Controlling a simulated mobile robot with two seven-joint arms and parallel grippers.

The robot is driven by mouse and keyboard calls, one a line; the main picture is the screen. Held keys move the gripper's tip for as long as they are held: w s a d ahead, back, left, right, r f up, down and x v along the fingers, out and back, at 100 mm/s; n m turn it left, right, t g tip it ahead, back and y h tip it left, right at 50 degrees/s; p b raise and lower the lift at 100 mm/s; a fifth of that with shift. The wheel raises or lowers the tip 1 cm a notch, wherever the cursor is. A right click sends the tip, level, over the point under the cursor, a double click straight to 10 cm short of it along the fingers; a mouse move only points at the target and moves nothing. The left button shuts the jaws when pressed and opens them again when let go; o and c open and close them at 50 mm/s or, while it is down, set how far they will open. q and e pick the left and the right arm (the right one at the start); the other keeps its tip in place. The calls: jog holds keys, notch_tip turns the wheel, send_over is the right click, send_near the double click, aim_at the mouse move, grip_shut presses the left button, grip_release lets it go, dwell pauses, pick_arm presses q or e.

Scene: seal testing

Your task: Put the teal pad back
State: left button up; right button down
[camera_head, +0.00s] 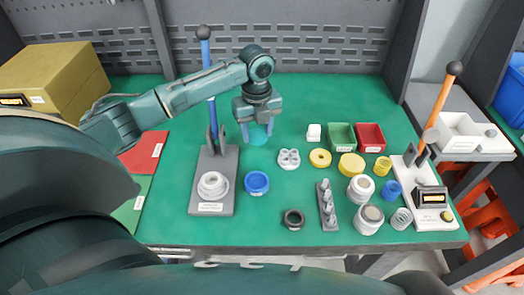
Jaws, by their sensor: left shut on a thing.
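My left gripper (258,131) points down over the back middle of the green table (330,100), just right of the blue-posted press. It is shut on the teal pad (259,138), a small teal round piece that shows between and below the fingertips. The fingers and wrist hide part of the pad. I cannot tell exactly how high it is above the table. My right gripper is not in view.
The lever press (215,180) holds a white ring. Nearby are a blue dish (257,183), a white multi-hole part (289,159), a yellow ring (320,158) and a black ring (293,219). Green (342,137) and red (370,137) bins stand right. The back right tabletop is clear.

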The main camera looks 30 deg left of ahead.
aim_at(257, 158)
pick_arm(q)
notch_tip(257, 158, down, 8)
jog(key=shift+r, duration=0.25)
jog(key=shift+f, duration=0.1)
jog(key=o, duration=1.1)
jog(key=shift+c, duration=0.2)
notch_tip(257, 158, up, 12)
jog(key=shift+r, duration=0.15)
jog(key=shift+s, duration=0.1)
